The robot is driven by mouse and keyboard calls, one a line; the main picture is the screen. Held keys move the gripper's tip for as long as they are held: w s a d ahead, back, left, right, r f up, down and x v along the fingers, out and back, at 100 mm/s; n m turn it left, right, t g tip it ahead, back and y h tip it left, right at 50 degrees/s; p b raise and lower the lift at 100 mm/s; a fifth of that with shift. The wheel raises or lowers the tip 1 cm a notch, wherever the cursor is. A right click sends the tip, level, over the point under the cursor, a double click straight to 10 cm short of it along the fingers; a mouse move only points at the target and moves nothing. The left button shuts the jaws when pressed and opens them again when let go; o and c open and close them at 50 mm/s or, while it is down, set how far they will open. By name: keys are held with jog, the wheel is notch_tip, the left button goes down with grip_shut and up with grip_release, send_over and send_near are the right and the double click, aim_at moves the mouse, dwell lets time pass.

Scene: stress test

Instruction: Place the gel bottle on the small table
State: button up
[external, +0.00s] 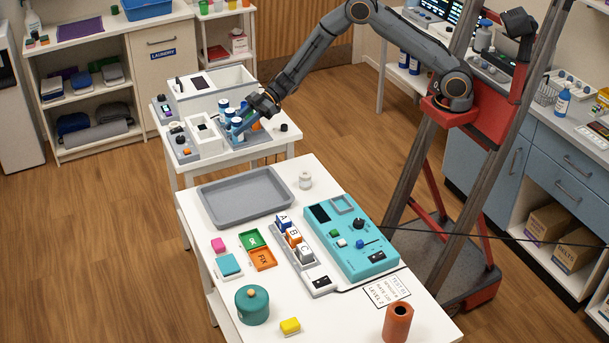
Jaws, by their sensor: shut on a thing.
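My gripper (262,106) is over the small white table (240,157) at the back left, above its right part. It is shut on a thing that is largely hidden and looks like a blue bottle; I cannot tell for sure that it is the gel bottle. Several blue bottles with pale caps (225,104) stand close together just left of my gripper. An orange item shows just below the gripper, partly hidden. I cannot tell whether the held thing touches the table.
Grey and white boxes (207,136) fill the small table's left and back. A small black item (284,127) sits near its right edge. The larger white table in front holds a grey tray (245,196), a teal panel (350,238) and a green pot (252,305).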

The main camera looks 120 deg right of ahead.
jog(key=shift+f, duration=0.1)
jog(key=o, duration=1.3)
jog(key=shift+s, duration=0.1)
jog(key=b+v, duration=0.2)
jog(key=v, duration=0.6)
jog(key=a+r+m+g+h, duration=0.15)
jog(key=a+r+h, duration=0.25)
jog(key=a, duration=0.9)
jog(key=s+a+f+g, duration=0.2)
jog(key=s+a+g, duration=0.1)
jog(key=s+a, duration=0.4)
jog(key=s+a+f+g, duration=0.2)
jog(key=s+a+g, duration=0.2)
jog(key=s, duration=0.9)
jog(key=s+a+f+m+g+y, duration=0.1)
jog(key=s+a+f+g, duration=0.1)
jog(key=s+a, duration=0.7)
jog(key=shift+s+a+f+g, duration=0.15)
jog(key=shift+s+a+g, duration=0.05)
jog(key=shift+s+g, duration=0.2)
jog(key=shift+s+a+f+g, duration=0.15)
jog(key=shift+s+a+g, duration=0.05)
jog(key=shift+s+g, duration=0.15)
